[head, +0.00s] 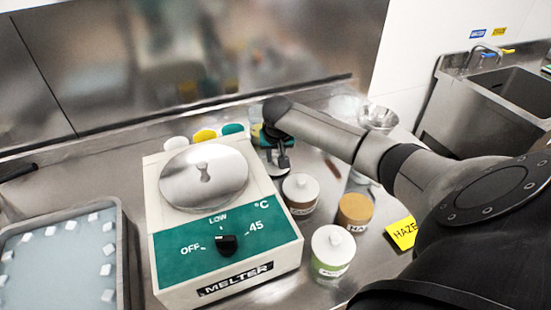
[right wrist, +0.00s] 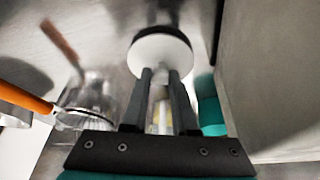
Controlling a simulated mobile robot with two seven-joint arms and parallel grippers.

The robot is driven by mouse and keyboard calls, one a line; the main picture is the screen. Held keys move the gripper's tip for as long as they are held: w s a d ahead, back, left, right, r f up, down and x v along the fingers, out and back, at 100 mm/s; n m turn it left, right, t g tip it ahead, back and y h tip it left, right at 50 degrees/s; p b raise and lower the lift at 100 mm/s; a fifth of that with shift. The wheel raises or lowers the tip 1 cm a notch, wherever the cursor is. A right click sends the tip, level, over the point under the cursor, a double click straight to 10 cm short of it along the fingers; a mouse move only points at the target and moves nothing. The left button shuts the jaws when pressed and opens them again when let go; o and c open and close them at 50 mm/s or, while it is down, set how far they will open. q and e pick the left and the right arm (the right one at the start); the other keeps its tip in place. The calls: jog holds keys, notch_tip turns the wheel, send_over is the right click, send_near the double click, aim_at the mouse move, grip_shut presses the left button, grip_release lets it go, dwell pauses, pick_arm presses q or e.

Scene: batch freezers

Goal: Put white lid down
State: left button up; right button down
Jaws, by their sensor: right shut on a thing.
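My right gripper (head: 278,160) is behind the melter's right rear corner, low over the steel counter. In the right wrist view, my right gripper (right wrist: 160,75) is shut on the knob of a round white lid (right wrist: 160,50). The lid's face is pale with a dark edge around its far side. In the head view the white lid (head: 273,168) is mostly hidden by the gripper. I cannot tell whether it touches the counter. My left gripper is in neither view.
The melter (head: 220,265) with its metal cover (head: 204,178) stands left of the gripper. White-lidded jars (head: 300,190) (head: 333,248) and a brown-topped jar (head: 354,210) stand at its right. White, yellow and teal tops (head: 204,135) line its back. A tray (head: 60,265) lies left.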

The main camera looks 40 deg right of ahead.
jog(key=shift+f, duration=0.3)
jog(key=shift+f, duration=0.15)
jog(key=c, duration=0.7)
grip_release()
jog(key=shift+r, duration=0.2)
jog(key=p+v, duration=0.3)
jog(key=v, duration=0.9)
jog(key=shift+w, duration=0.1)
